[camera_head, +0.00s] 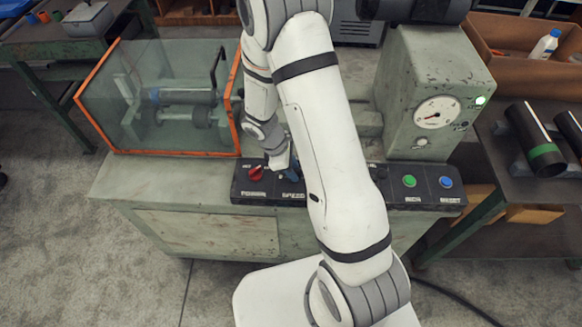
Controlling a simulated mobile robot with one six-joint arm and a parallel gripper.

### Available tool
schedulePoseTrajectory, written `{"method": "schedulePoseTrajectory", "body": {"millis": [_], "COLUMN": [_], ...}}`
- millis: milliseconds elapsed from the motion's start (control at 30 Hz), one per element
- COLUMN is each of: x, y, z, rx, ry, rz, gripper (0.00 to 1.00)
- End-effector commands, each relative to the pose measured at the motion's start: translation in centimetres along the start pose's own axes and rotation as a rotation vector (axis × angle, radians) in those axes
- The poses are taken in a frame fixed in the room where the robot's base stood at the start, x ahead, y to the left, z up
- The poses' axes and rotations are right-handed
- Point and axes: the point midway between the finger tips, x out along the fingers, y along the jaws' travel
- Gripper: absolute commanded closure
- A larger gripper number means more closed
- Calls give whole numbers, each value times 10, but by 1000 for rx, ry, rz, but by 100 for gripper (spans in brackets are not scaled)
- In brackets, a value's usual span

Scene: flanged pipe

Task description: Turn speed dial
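The dark control panel (329,196) runs along the front of the green machine. At its left is a red knob (256,173) over the label POWER. To the right of it is the label SPEED (292,196). My gripper (288,172) points down at the panel just above this label, right of the red knob. A small dark blue part shows at its tip; I cannot tell whether it is the speed dial or part of the gripper. The dial is otherwise hidden, and I cannot tell whether the gripper touches it or how far its fingers are open.
My arm hides the panel's middle. A green button (409,181) and a blue button (446,182) sit at its right. An orange-framed clear guard (166,142) stands behind left. Dark pipes (534,140) lie at right.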

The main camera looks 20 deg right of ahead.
Motion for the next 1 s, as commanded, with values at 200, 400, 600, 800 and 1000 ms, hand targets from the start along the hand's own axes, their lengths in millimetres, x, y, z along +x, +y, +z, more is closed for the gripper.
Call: {"method": "schedulePoseTrajectory", "body": {"millis": [200,400,600,800,1000], "x": [0,0,-1,-2,-1], "y": [0,0,0,0,2], "z": [0,0,0,-3,-3], "rx": [-1,-1,-1,7,69], "ry": [0,0,0,1,3], "rz": [0,0,1,-1,-25], "gripper": [79,95,100,100,100]}}
